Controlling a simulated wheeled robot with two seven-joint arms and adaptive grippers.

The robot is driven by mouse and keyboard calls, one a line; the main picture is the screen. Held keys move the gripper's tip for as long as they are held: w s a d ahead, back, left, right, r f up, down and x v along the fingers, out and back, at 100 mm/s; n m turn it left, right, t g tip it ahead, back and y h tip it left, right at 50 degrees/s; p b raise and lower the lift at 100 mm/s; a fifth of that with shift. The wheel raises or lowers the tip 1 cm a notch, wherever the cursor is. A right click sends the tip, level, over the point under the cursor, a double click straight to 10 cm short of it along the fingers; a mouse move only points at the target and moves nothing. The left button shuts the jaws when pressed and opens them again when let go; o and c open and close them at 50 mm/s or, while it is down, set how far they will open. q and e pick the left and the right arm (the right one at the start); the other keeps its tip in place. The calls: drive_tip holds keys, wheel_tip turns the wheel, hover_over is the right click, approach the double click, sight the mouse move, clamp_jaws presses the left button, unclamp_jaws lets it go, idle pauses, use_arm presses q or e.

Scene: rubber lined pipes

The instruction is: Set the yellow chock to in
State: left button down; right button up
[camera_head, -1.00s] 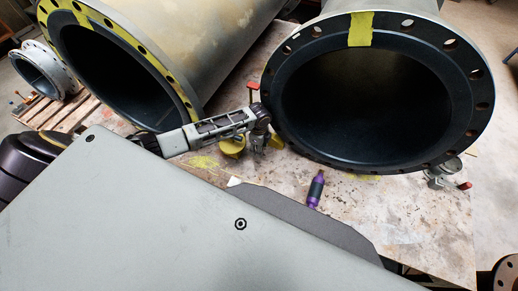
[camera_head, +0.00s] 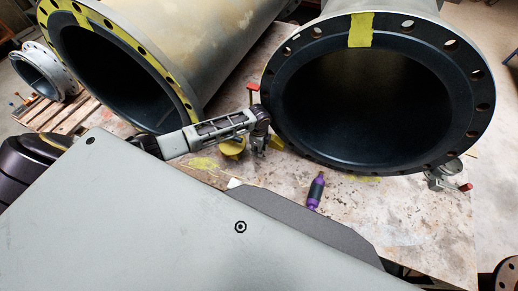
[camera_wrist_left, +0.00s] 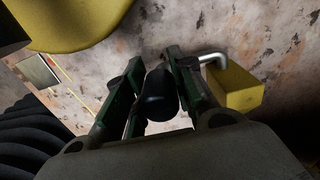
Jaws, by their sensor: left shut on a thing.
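The yellow chock (camera_head: 277,143) is a small yellow block on the table, by the lower left rim of the right pipe (camera_head: 375,95). In the left wrist view the yellow block (camera_wrist_left: 235,88) is at the right, with a bent metal rod running from it towards my fingers. My left gripper (camera_head: 260,147) is beside the chock. In the wrist view my left gripper (camera_wrist_left: 157,85) is shut on a rounded black grip (camera_wrist_left: 159,97). The join between grip and rod is hidden behind a finger. My right gripper is not in view.
A rounded yellow thing (camera_head: 232,147) is just left of my gripper. A second large pipe (camera_head: 110,70) lies behind my forearm. A purple and black tool (camera_head: 316,190) lies on the table (camera_head: 410,215) to the right. A metal fitting (camera_head: 445,178) is further right.

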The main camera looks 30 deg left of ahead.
use_arm(q)
drive_tip(key=shift+w+d+p, duration=0.1)
drive_tip(key=shift+d+p, duration=0.7)
drive_tip(key=shift+d, duration=2.45)
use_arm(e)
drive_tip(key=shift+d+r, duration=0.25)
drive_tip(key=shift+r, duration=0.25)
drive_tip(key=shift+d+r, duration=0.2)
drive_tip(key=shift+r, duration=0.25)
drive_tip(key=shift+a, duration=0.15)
use_arm(q)
drive_tip(key=shift+d, duration=0.1)
drive_tip(key=c, duration=1.2)
unclamp_jaws()
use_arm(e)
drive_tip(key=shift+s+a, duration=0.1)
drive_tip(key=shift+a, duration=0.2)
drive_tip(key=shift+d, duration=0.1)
